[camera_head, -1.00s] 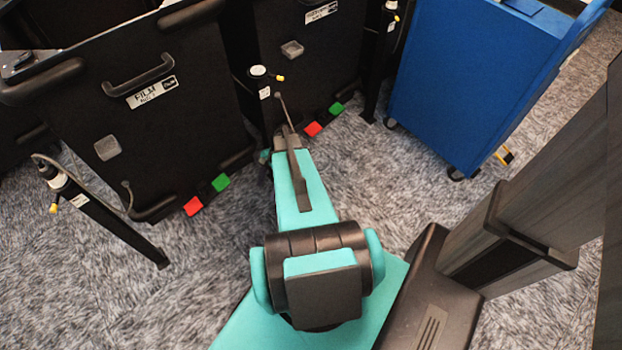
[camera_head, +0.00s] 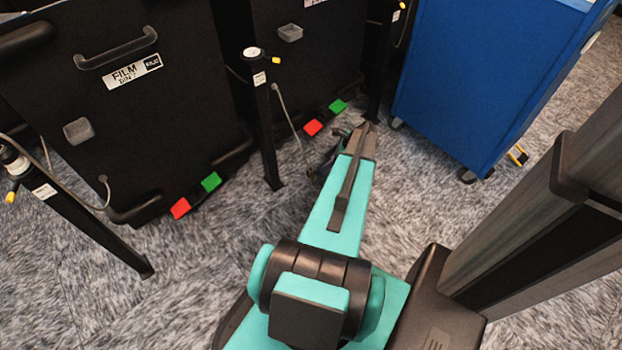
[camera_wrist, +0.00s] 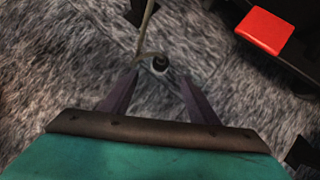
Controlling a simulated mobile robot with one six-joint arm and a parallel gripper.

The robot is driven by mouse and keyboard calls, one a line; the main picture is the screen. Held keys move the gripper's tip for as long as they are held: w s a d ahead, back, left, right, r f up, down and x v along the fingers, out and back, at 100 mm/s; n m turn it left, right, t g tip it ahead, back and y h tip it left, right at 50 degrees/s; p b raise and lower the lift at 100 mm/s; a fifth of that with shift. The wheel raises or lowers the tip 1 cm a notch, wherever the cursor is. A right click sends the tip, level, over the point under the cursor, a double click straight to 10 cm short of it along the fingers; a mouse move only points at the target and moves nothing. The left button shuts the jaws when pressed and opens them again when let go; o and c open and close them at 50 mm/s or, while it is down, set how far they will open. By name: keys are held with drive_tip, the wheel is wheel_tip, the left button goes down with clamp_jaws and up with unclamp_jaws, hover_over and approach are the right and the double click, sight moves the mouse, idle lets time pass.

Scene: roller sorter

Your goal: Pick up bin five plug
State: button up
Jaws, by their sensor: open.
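A small dark plug (camera_wrist: 160,63) with a round end shows in the wrist view, at the end of a thin grey cord (camera_wrist: 146,25). It appears just beyond my fingertips and between them in the picture; I cannot tell its height above the carpet. My gripper (camera_wrist: 158,86) is open, with one dark finger on each side and nothing between them. The plug cannot be made out there.
A black film bin (camera_head: 150,115) stands at the left and another black bin (camera_head: 300,75) behind the post. Red (camera_head: 313,127) and green (camera_head: 338,106) pedals sit at its base. A blue cart (camera_head: 480,80) is at the right. Carpet is clear at lower left.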

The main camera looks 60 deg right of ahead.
sight(313, 171)
drive_tip(key=shift+f, duration=0.1)
idle(0.3)
drive_tip(key=shift+b+x, duration=1.25)
drive_tip(key=shift+x, duration=2.95)
drive_tip(key=shift+f, duration=0.1)
drive_tip(key=shift+b+x, duration=1.4)
drive_tip(key=shift+x, duration=1.15)
drive_tip(key=shift+d, duration=0.1)
drive_tip(key=c, duration=1.3)
